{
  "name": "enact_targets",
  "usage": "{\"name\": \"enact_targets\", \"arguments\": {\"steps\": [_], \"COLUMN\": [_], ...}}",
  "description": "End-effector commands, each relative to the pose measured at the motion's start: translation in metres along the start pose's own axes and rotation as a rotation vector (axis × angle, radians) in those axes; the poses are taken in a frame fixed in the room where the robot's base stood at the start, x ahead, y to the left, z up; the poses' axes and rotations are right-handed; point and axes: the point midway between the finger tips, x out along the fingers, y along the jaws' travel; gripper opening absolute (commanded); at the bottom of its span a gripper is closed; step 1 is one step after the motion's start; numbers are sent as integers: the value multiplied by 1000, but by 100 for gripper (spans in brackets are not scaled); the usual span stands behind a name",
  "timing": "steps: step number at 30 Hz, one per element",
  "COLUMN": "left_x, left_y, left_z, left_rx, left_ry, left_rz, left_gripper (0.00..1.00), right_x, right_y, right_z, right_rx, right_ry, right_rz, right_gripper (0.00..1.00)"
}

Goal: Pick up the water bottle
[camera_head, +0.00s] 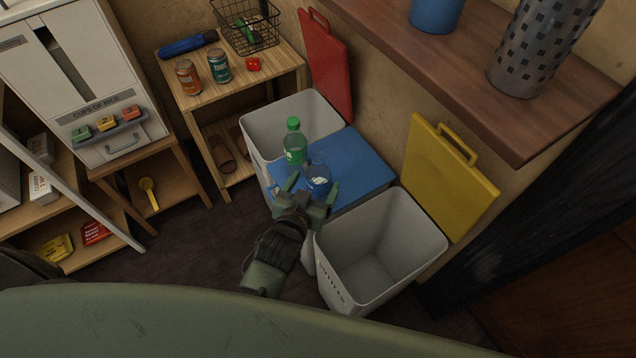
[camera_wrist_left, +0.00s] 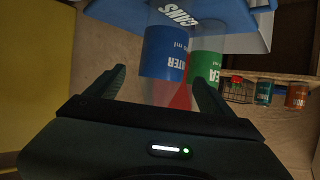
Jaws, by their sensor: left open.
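The water bottle (camera_head: 318,175) is clear with a blue label and stands upright on the blue lid (camera_head: 362,164) of a bin. In the left wrist view the water bottle (camera_wrist_left: 164,52) appears upside down, ahead of the fingers. My left gripper (camera_head: 311,190) is open, with its fingers spread at the near side of the bottle. Its open fingers also show in the left wrist view (camera_wrist_left: 162,88), with nothing gripped between them. Whether a finger touches the bottle cannot be told. My right gripper is not in view.
A green tea bottle (camera_head: 295,150) stands close behind and left of the water bottle. An open white bin (camera_head: 395,235) is at the right, another white bin (camera_head: 285,118) behind. A yellow lid (camera_head: 447,180) and red lid (camera_head: 325,65) lean on the wall. A wooden shelf (camera_head: 490,70) overhangs the right.

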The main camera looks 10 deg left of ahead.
Motion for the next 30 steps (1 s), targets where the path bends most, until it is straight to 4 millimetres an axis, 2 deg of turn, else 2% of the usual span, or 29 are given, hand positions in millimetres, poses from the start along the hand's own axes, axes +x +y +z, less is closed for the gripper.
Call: {"name": "enact_targets", "arguments": {"steps": [15,24,25,30], "left_x": [67,73,72,72], "left_y": [-2,-2,-2,-2], "left_z": [-4,-3,-3,-3], "left_rx": [0,-1,-1,-1], "left_ry": [2,1,1,1], "left_rz": [1,0,0,1], "left_gripper": [82,82,80,32], "right_x": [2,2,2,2], "right_y": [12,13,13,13], "right_z": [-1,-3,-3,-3], "right_rx": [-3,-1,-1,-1], "right_ry": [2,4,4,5], "right_rz": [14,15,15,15], "right_gripper": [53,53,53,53]}}
